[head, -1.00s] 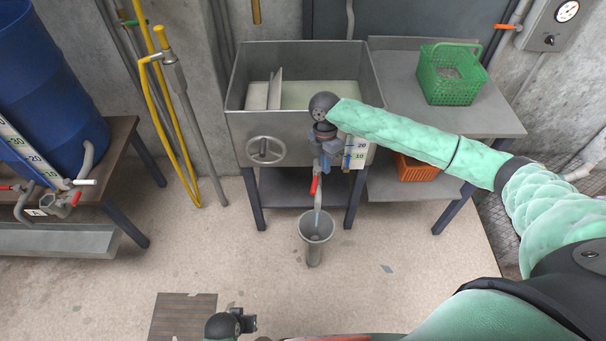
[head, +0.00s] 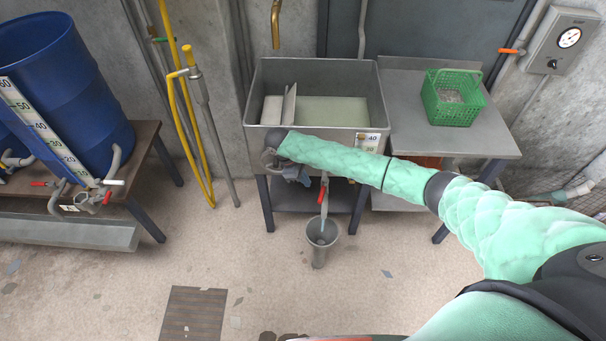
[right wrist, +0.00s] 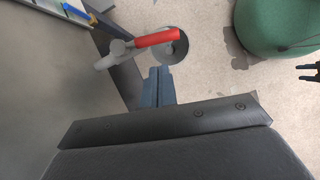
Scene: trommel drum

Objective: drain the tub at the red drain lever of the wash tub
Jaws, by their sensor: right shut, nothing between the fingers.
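The grey metal wash tub (head: 255,110) stands against the back wall with pale greenish water (head: 335,111) in it. Its red drain lever (head: 323,193) is below the tub front, over a grey funnel (head: 318,257). A thin pale streak runs from the outlet to the funnel. The lever also shows in the right wrist view (right wrist: 156,38). My right gripper (head: 303,179) is shut and empty, just left of the lever in the head view. In the wrist view its fingertips (right wrist: 158,70) are apart from the lever. My left gripper (right wrist: 308,72) shows only there, fingers apart.
A side table with a green basket (head: 455,97) stands right of the tub. A blue barrel (head: 60,90) on a bench is at left, with yellow pipes (head: 187,130) between. A floor grate (head: 193,314) lies in front. My right forearm hides part of the tub front.

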